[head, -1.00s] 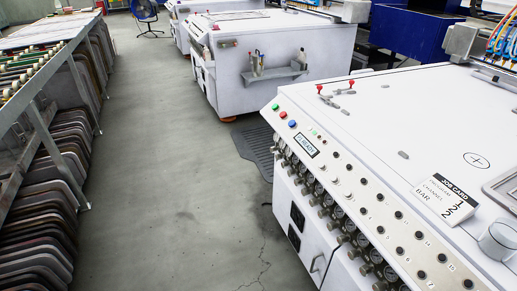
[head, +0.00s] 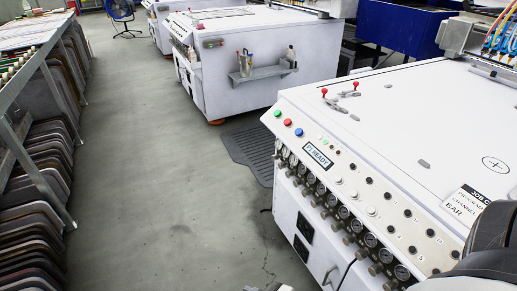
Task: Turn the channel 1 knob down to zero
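The white machine's sloping control panel (head: 380,190) carries a row of round gauges (head: 343,212) along its front edge. Dark knobs (head: 349,239) sit just below the gauges. Small numbers mark the panel, but I cannot read which knob is channel 1. A lit display (head: 318,155) reads READY. A job card (head: 466,200) shows PROGRAM, CHANNEL and BAR; its right part is hidden behind my dark grey arm link, which covers the lower right corner and the panel's near end. Neither gripper can be made out.
Red, blue and green buttons (head: 288,122) sit at the panel's far end. Two red-tipped levers (head: 340,96) stand on the machine top. A dark floor mat (head: 250,150) lies beyond. A rack of screens (head: 35,160) lines the left; the grey aisle floor (head: 150,200) between is clear.

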